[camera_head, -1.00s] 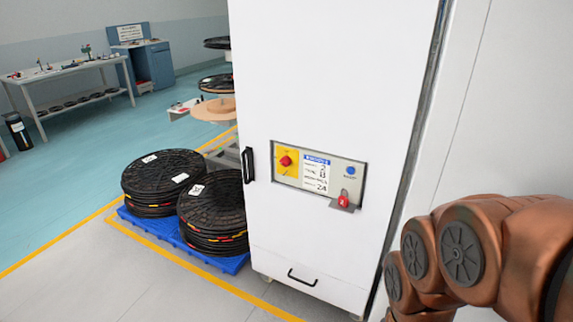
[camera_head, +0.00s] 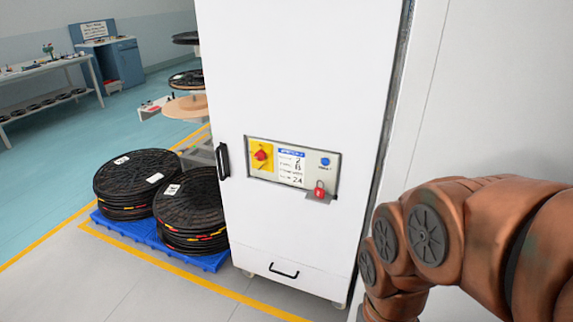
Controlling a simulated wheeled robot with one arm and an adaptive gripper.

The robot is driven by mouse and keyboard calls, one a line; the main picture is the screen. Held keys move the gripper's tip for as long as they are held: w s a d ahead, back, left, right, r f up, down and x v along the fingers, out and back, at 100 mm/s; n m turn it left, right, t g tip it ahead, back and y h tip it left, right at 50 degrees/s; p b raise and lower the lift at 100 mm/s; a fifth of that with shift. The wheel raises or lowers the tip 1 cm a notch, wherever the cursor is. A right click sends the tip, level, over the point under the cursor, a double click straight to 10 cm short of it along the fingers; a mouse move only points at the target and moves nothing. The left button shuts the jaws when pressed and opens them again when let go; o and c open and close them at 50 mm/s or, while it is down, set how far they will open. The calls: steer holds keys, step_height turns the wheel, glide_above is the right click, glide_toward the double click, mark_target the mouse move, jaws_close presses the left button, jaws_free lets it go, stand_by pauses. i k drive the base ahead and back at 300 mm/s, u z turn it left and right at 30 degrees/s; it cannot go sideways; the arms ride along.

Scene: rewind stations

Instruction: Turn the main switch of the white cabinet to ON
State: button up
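The white cabinet (camera_head: 300,75) stands upright in the middle of the head view, with a grey control panel set in its front. The main switch (camera_head: 261,155) is a red knob on a yellow plate at the panel's left end. The marks around the knob are too small to read, so I cannot tell its position. My copper-coloured arm shows at the lower right, but my gripper is out of view.
Black reels (camera_head: 190,208) are stacked on a blue pallet (camera_head: 160,241) left of the cabinet. A black handle (camera_head: 222,160) juts from the cabinet's left edge. A reel stand (camera_head: 187,105) is behind. The grey floor in front is clear. A white wall is on the right.

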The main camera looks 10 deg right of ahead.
mark_target(260, 155)
steer(key=u, duration=0.9)
steer(key=i, duration=0.4)
steer(key=u, duration=0.95)
